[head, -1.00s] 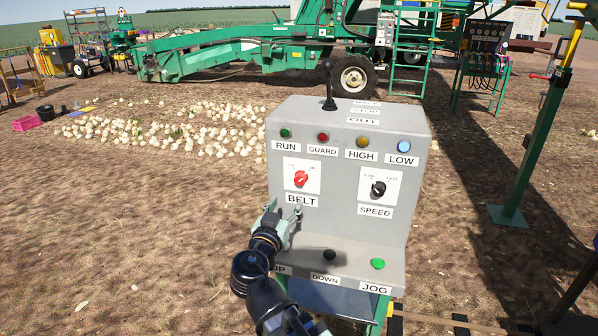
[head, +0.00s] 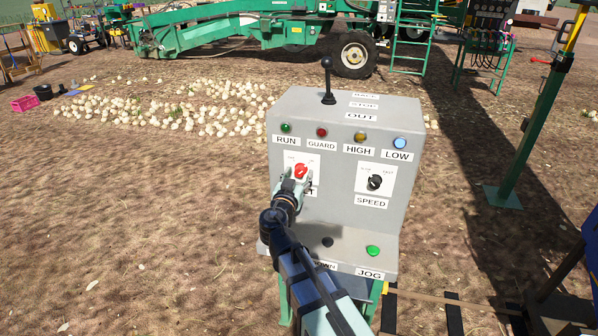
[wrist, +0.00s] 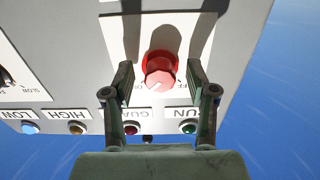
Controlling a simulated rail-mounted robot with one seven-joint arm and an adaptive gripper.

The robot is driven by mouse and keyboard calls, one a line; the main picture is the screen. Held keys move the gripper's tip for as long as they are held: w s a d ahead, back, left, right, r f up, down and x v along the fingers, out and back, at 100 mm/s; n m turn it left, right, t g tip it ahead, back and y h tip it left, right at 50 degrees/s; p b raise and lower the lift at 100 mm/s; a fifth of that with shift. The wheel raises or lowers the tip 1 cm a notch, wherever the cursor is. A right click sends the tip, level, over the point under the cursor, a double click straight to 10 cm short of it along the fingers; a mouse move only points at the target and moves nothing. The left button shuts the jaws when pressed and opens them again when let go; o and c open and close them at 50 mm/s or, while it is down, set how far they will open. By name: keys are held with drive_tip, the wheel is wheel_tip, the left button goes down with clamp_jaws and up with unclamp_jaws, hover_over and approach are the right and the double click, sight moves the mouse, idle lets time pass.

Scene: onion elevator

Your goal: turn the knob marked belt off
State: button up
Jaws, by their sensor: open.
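The red belt knob (head: 300,171) sits on a white plate on the grey control box (head: 340,222), above the BELT label, which my gripper partly hides. In the wrist view the red knob (wrist: 160,72) shows with its pointer mark, and part of the plate's lettering reads "FF". My gripper (head: 297,180) is at the belt plate. In the wrist view its open fingers (wrist: 159,84) stand one on each side of the knob, with a gap visible on both sides. I cannot tell how deep the fingertips reach along the knob.
The black speed knob (head: 375,182) is to the right on the same face. Lamps line the top, and a black lever (head: 328,80) stands on the box. A green JOG button (head: 373,251) is on the lower ledge. A green post (head: 530,130) stands at the right.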

drive_tip(key=shift+w+d, duration=0.1)
drive_tip(key=shift+w, duration=0.3)
clamp_jaws()
